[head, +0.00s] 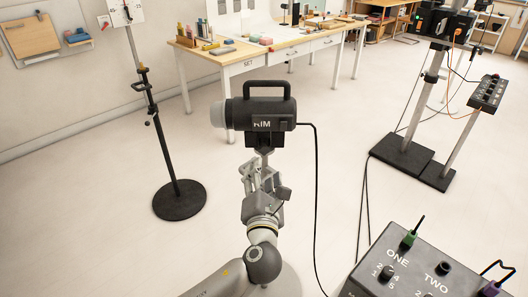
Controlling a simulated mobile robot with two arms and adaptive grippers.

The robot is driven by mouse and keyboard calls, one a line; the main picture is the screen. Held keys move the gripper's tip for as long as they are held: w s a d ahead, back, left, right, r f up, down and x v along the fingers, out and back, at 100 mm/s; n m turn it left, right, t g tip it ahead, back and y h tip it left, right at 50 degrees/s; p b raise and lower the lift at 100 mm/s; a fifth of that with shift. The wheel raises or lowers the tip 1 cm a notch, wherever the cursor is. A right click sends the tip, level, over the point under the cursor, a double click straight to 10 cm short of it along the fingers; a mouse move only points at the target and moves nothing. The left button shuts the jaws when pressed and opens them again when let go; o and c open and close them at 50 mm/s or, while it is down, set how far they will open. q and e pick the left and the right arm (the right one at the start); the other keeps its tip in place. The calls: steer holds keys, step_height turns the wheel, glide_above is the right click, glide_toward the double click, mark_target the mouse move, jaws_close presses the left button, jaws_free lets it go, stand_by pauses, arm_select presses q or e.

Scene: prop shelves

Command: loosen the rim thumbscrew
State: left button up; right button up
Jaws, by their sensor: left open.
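A black lamp (262,112) with a top handle and the label RIM stands in the middle of the head view. Its pale, rounded front end points left. A dark bracket (263,141) holds it from below. My left gripper (256,166) is open just under the bracket, its fingers pointing up towards it. I cannot tell whether it touches anything. The rim thumbscrew cannot be made out; the gripper and my arm cover most of the stand below the lamp. My right gripper is not in view.
A black control box (432,262) with knobs marked ONE and TWO is at the lower right. A black cable (316,200) hangs from the lamp. A round-based stand (180,200) is left, another stand (415,150) right. A workbench (270,52) is behind. Open floor lies between.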

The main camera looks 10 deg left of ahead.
mark_target(264, 152)
arm_select(q)
steer(key=x, duration=0.9)
steer(key=shift+w, duration=0.25)
steer(key=shift+p, duration=0.3)
steer(key=c, duration=1.1)
